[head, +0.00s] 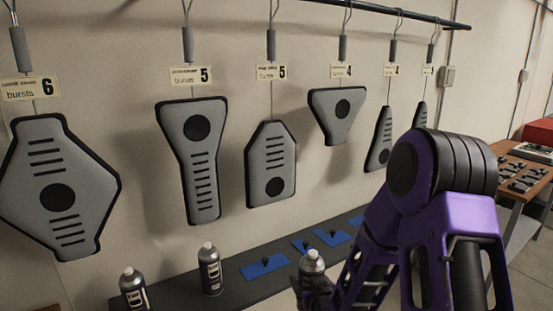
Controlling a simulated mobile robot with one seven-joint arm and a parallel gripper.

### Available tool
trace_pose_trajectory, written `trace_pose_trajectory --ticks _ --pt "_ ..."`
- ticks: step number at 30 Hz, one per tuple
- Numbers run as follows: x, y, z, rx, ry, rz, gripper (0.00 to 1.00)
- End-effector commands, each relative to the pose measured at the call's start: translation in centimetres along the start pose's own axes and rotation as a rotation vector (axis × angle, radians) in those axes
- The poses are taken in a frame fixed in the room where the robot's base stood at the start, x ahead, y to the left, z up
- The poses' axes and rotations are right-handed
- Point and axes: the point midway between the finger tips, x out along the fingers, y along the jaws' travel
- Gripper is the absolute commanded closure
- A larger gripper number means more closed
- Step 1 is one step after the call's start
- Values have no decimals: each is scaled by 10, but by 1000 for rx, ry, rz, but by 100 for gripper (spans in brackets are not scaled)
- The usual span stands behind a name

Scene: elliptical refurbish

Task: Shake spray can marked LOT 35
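Three spray cans with silver tops and dark bodies show at the bottom of the head view. One can (133,291) is at the lower left, cut off by the frame edge. A second can (210,270) stands upright on the dark shelf. A third can (312,262) is at my gripper (310,289), at the end of my purple arm. My gripper is around or right beside this can's body. Its fingers are small, dark and partly hidden, so I cannot tell whether they grip it. LOT 35 is not readable on any can.
The dark shelf (180,289) runs along the wall with several blue mats (264,267) bearing small dark pieces. Several grey panels (191,150) hang above from a rail (400,12), with numbered tags. A wooden table (510,178) with dark parts stands at the right.

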Motion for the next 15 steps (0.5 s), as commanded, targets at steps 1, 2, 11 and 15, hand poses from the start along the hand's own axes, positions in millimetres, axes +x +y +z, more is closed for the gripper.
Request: trace_pose_trajectory --ticks 1,2,11,15 --pt "-7 18 -1 18 1 47 100" --pt "-10 26 0 27 1 69 100" --pt "-49 56 -60 62 15 158 100" --pt "-46 56 -50 69 -7 155 100"
